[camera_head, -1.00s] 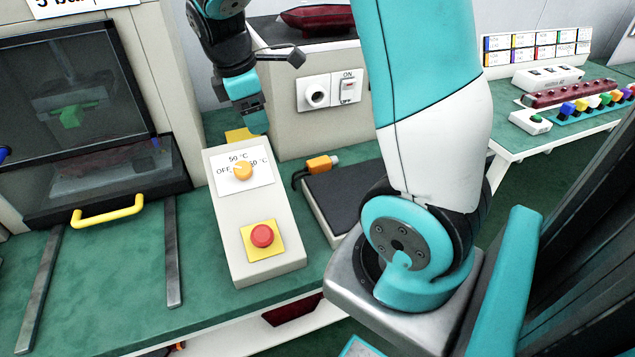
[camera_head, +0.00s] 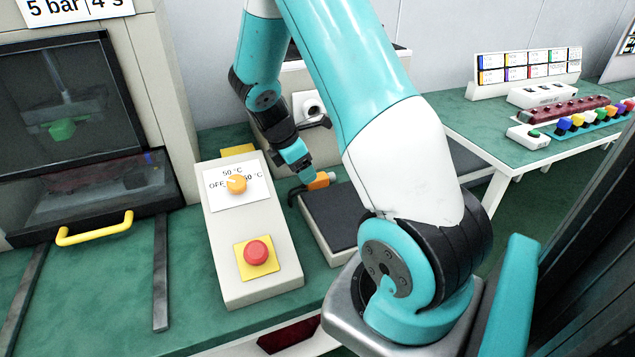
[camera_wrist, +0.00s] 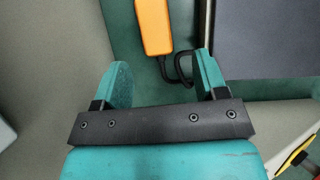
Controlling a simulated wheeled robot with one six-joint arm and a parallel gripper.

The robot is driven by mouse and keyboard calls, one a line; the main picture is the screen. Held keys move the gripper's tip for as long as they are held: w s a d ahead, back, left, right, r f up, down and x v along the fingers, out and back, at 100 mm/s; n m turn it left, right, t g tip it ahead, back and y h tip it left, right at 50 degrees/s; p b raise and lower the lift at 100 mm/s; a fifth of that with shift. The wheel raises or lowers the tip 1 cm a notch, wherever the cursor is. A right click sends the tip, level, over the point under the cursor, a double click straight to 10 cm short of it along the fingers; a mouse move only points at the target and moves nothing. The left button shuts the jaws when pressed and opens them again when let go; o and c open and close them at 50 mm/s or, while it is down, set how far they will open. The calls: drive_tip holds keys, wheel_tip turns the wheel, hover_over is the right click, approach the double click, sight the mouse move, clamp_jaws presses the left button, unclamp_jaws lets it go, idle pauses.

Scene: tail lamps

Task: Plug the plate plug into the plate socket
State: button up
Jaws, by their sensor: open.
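The plate plug is an orange block (camera_head: 321,181) with a black cable, by the far left corner of the dark plate (camera_head: 328,219). In the wrist view the plug (camera_wrist: 154,24) lies beyond my fingertips, roughly in line with the gap between them, and its cable curls near the right finger. My gripper (camera_head: 306,177) is open and empty, close to the plug; its two teal fingers (camera_wrist: 161,60) are spread in the wrist view. The plate socket (camera_head: 312,108) is a round dark hole in a white panel on the beige box behind, partly hidden by my arm.
A sloped control box with an orange knob (camera_head: 236,183) and red button (camera_head: 256,252) stands left of the plate. A press with a yellow handle (camera_head: 95,228) is farther left. A second green table (camera_head: 470,121) is at right.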

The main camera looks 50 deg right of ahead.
sight(319, 181)
drive_tip(key=x, duration=0.5)
drive_tip(key=shift+w+d+f, duration=0.1)
drive_tip(key=shift+d, duration=0.05)
drive_tip(key=shift+c, duration=0.5)
drive_tip(key=c, duration=0.9)
